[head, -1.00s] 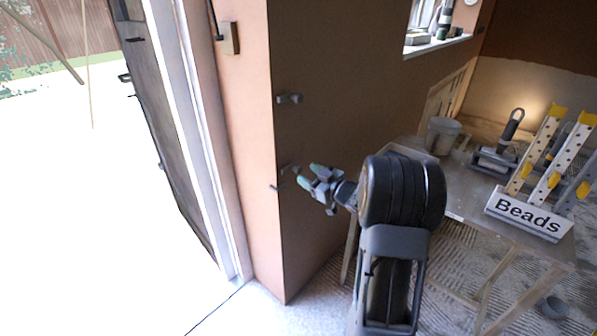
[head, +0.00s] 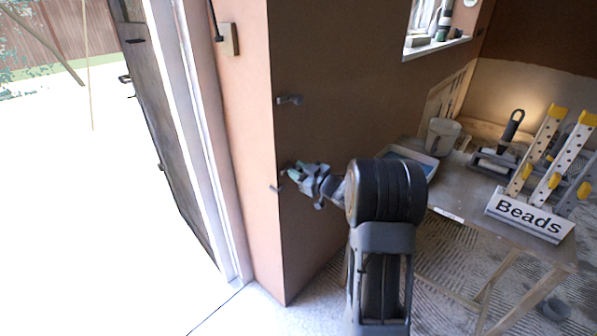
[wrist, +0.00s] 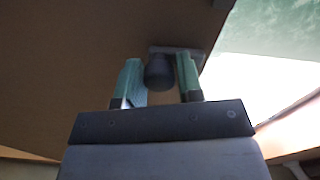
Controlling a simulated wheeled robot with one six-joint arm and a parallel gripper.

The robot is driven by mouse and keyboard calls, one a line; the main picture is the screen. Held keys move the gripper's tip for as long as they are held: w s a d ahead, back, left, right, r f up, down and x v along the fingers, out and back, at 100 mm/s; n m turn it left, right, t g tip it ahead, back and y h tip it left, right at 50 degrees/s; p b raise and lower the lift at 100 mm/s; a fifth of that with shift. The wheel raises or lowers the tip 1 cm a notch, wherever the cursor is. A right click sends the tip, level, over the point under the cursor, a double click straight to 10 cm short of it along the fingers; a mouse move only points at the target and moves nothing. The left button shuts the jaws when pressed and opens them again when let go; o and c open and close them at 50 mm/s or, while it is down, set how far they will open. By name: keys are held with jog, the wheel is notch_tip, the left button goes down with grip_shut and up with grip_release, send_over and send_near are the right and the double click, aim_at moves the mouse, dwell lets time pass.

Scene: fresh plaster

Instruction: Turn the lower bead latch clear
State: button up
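The lower bead latch (wrist: 160,72) is a dark grey piece with a rounded end, on a small plate at the wall edge. In the wrist view its rounded end lies between the two green-tipped fingers of my gripper (wrist: 161,84), with narrow gaps at the sides. In the head view my gripper (head: 303,175) is at the wall corner, level with the lower latch. It hides most of that latch; a small grey end (head: 275,188) shows at the corner. An upper latch (head: 289,99) of the same kind sits above on the same wall, clear of my gripper.
An open doorway with a door (head: 165,110) is at the left, and a switch box (head: 229,40) is on the pink wall strip. A work table (head: 455,195) at the right holds a bucket (head: 442,137), tools and a "Beads" sign (head: 528,215).

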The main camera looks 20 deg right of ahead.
jog(key=c, duration=0.5)
jog(key=shift+r+m+p, duration=0.1)
jog(key=shift+m+p, duration=0.2)
jog(key=shift+p, duration=0.1)
jog(key=shift+r+m+p, duration=0.15)
jog(key=shift+m+p, duration=0.85)
jog(key=shift+p, duration=0.2)
jog(key=m+p, duration=0.5)
jog(key=shift+d, duration=0.1)
jog(key=m+p, duration=0.4)
jog(key=m, duration=0.2)
jog(key=shift+m+p, duration=0.3)
jog(key=shift+f+m+p, duration=0.15)
jog(key=shift+m+p, duration=0.35)
jog(key=shift+m, duration=0.45)
jog(key=shift+f+m+p, duration=0.15)
jog(key=shift+m+p, duration=0.35)
jog(key=shift+m, duration=0.45)
